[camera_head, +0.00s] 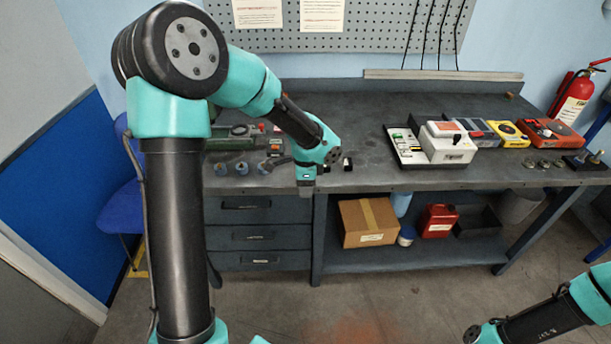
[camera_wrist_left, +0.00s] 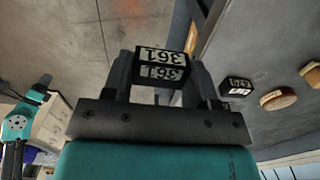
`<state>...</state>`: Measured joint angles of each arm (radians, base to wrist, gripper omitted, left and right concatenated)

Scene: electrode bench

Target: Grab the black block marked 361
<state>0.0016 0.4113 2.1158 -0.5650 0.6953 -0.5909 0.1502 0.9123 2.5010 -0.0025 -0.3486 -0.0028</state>
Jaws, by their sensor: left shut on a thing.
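The black block marked 361 (camera_wrist_left: 162,68) is between the two fingers of my left gripper (camera_wrist_left: 160,80) in the left wrist view. Its white labels face the camera. The gripper is shut on it. In the head view my left gripper (camera_head: 306,190) is at the front edge of the bench, and I cannot make out the held block there. A second black block with a white label (camera_wrist_left: 236,87) lies on the bench beside the gripper; its number is hard to read. My right arm is at the lower right of the head view, and its fingers are not seen.
The grey bench (camera_head: 385,178) has bare room right of the left gripper. A white device (camera_head: 447,142) and yellow and orange instruments stand further right. Round pieces (camera_wrist_left: 278,99) lie past the second block. A cardboard box (camera_head: 368,222) and red can (camera_head: 437,221) are on the shelf below.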

